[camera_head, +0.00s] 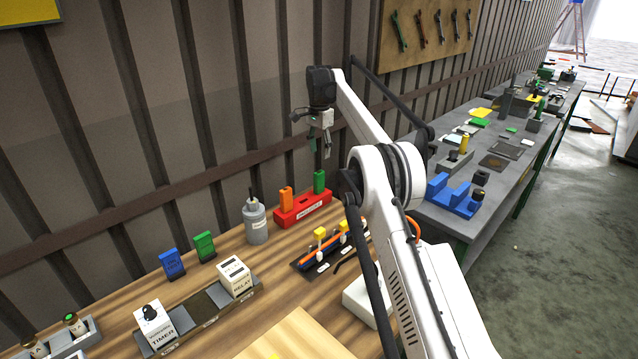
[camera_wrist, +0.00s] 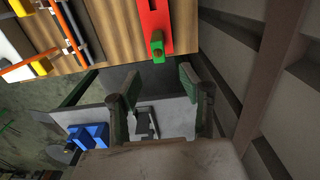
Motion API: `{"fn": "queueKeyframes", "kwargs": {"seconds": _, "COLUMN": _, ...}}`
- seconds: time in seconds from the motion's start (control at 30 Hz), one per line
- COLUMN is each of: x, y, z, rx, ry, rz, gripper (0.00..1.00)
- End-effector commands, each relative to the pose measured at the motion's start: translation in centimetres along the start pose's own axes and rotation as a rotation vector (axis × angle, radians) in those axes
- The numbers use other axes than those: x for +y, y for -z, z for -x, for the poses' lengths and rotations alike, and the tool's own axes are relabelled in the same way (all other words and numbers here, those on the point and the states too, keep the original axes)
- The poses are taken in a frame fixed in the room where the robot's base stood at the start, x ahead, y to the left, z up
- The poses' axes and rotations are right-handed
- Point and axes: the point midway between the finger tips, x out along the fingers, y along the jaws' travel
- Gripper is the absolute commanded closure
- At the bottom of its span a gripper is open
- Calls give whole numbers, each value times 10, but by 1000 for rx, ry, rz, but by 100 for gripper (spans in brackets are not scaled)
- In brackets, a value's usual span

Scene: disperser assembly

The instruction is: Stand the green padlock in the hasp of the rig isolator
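The green padlock (camera_head: 319,182) stands upright at the right end of a red holder (camera_head: 303,209), by the back wall. In the wrist view the green padlock (camera_wrist: 157,46) shows at the end of the red holder (camera_wrist: 154,14), just beyond the gap between my fingers. My gripper (camera_head: 320,150) hangs above the padlock, apart from it. My gripper (camera_wrist: 159,80) has its two green-grey fingertips wide apart, with nothing between them. I cannot make out which thing is the rig isolator or its hasp; my arm hides part of the bench.
An orange padlock (camera_head: 286,200) stands in the same holder. A grey bottle (camera_head: 256,224) is to its left. A black fixture (camera_head: 328,252) with orange rods and yellow tops lies in front. Relay (camera_head: 235,278) and timer (camera_head: 154,323) modules sit on a rail. The ribbed wall is close behind.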

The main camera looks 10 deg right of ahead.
Motion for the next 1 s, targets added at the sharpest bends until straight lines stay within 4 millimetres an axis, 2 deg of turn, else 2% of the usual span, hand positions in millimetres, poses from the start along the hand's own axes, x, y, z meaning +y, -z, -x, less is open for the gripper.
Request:
{"fn": "queueKeyframes", "kwargs": {"seconds": 0.4, "x": 0, "y": 0, "z": -66, "rx": 0, "ry": 0, "rz": 0, "gripper": 60}}
{"fn": "queueKeyframes", "kwargs": {"seconds": 0.73, "x": 1, "y": -2, "z": -89, "rx": 0, "ry": 0, "rz": 0, "gripper": 60}}
{"fn": "queueKeyframes", "kwargs": {"seconds": 1.0, "x": 2, "y": -5, "z": -124, "rx": 0, "ry": 0, "rz": 0, "gripper": 60}}
